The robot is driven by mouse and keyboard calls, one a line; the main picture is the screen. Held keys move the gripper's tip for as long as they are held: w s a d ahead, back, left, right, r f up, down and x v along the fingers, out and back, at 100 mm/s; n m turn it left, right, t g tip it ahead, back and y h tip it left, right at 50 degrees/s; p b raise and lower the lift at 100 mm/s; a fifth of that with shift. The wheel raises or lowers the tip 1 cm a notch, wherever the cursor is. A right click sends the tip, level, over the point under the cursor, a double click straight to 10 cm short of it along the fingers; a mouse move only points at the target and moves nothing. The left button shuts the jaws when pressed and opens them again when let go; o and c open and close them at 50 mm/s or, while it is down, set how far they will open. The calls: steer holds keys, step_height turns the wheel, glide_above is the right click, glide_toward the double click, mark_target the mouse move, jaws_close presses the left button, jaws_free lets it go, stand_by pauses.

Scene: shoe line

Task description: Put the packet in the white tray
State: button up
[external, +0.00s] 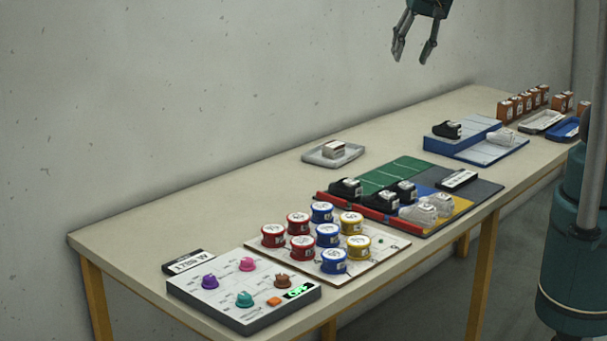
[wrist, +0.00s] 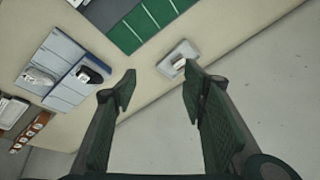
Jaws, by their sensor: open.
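A small pale packet with brown sides (external: 334,148) sits in a shallow light grey-white tray (external: 313,157) near the back edge of the table. In the wrist view the packet (wrist: 180,63) and this tray (wrist: 192,50) show beyond the fingertips, near the table edge. Another shallow whitish tray (external: 541,121) stands at the far right, beside a blue tray (external: 563,128). My gripper (external: 412,58) is open and empty, high above the table, to the right of the packet in the external view. Its spread fingers also show in the wrist view (wrist: 158,80).
Several orange boxes (external: 523,104) stand by the far trays. A blue-white rack (external: 460,148) holds a black and a white shoe. A coloured board (external: 393,172) with shoes, a board of tins (external: 376,257) and a button panel (external: 210,298) fill the front. Table around the packet's tray is clear.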

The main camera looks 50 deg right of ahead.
steer(key=s+f+n+t, duration=0.2)
steer(key=s+n, duration=0.5)
steer(key=s, duration=1.2)
steer(key=shift+s+d+f+n+t, duration=0.2)
steer(key=shift+s+d+n+t, duration=0.15)
steer(key=shift+t, duration=0.25)
steer(key=shift+f, duration=0.1)
steer(key=shift+f+b, duration=0.6)
steer(key=shift+b, duration=0.1)
